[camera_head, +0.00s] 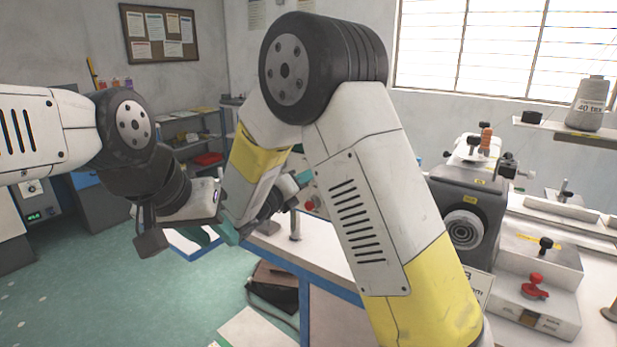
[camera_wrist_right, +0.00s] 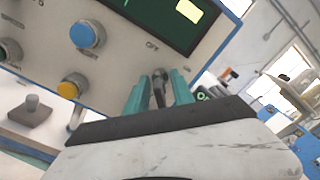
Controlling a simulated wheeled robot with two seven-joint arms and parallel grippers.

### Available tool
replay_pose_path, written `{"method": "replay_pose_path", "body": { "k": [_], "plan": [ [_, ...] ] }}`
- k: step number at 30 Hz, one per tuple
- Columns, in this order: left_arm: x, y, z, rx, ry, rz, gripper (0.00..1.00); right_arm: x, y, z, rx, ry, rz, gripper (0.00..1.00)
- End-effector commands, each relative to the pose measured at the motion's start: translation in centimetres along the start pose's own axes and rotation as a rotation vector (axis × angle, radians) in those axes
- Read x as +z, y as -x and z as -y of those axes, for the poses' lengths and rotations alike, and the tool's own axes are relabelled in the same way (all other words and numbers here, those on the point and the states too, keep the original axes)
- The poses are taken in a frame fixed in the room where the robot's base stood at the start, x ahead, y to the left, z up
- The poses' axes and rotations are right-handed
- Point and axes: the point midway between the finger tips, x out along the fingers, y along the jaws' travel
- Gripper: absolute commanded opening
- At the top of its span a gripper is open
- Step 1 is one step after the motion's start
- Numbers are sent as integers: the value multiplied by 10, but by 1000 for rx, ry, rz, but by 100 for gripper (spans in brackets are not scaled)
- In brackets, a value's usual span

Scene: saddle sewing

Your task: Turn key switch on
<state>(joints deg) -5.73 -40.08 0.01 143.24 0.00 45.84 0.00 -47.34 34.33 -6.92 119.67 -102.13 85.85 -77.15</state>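In the right wrist view, a dark key switch (camera_wrist_right: 159,88) stands out from the grey-white control panel (camera_wrist_right: 125,62), near an OFF marking. The two teal fingers of my right gripper (camera_wrist_right: 160,92) stand on either side of it, apart, with narrow gaps seeming to show; contact is not clear. In the head view my right gripper (camera_head: 303,179) is small, at the panel, mostly hidden behind my own right arm. My left gripper (camera_head: 211,240) hangs over the floor left of the table, its teal fingers apart and nothing seen between them.
A blue knob (camera_wrist_right: 87,34) and a yellow knob (camera_wrist_right: 73,86) are on the panel near the key, below a dark display (camera_wrist_right: 165,18). A red button (camera_head: 310,204) shows on the panel. A machine (camera_head: 467,205) stands on the table at right.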

Motion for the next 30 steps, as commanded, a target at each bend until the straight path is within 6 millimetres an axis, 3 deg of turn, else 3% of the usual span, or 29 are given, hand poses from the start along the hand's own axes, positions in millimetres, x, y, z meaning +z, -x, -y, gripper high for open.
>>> {"method": "replay_pose_path", "body": {
  "k": [3, 8, 20, 30],
  "plan": [
    [0, 0, 0, 0, 0, 0, 36, 0, 0, 0, 0, 0, 0, 29],
    [0, 0, 0, 0, 0, 0, 36, 0, 0, 0, 0, 0, 0, 0],
    [0, 0, 0, 0, 0, 0, 36, 0, 0, 0, 0, -46, -1, 0],
    [0, 0, 0, 0, 0, 0, 36, 0, 0, 0, 0, -278, -1, 0]
  ]
}}
